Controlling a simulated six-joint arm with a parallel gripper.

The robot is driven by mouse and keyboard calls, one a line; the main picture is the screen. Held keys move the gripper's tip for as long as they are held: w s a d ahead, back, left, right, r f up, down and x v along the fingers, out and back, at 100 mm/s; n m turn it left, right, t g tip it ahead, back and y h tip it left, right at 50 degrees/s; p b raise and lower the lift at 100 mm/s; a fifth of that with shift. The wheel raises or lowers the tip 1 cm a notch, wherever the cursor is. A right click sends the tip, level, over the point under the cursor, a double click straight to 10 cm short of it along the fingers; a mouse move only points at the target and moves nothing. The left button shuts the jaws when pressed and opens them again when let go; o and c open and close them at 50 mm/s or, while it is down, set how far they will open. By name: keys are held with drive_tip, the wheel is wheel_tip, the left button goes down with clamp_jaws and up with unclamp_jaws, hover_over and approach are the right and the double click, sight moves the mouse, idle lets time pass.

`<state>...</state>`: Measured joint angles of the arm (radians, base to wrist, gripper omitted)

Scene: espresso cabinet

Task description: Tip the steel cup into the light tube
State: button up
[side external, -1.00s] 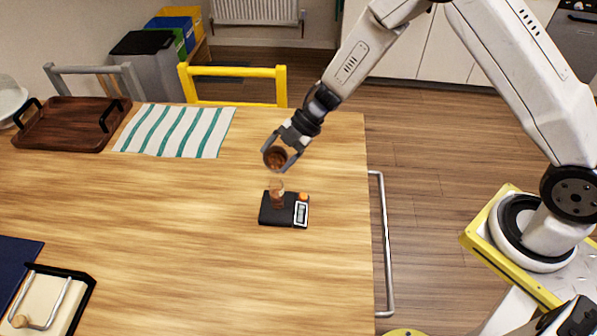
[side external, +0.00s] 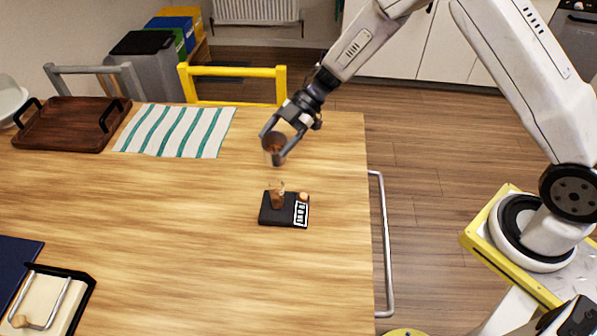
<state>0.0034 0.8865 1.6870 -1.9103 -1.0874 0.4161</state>
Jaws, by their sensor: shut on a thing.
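My gripper (side external: 273,146) is shut on the steel cup (side external: 274,150), a small cup with brown inside its mouth. It holds the cup in the air above and slightly behind the light tube, apart from it. The cup looks close to upright. The light tube (side external: 277,196) is small and see-through, with brown matter in it. It stands on a black scale (side external: 270,213) with a light display at its right. How full the tube or the cup is cannot be told at this size.
A striped cloth (side external: 175,131) and a brown wooden tray (side external: 68,124) lie at the back left of the table. A black holder with a cream pad (side external: 47,297) is at the front left. A metal rail (side external: 385,245) runs along the right edge. The table's middle is clear.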

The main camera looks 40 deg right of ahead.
drive_tip(key=shift+r, duration=0.2)
drive_tip(key=shift+w+r+m+g+y, duration=0.1)
drive_tip(key=shift+r+m+g+y, duration=0.45)
drive_tip(key=shift+y, duration=0.45)
drive_tip(key=shift+f, duration=0.1)
drive_tip(key=shift+d, duration=0.15)
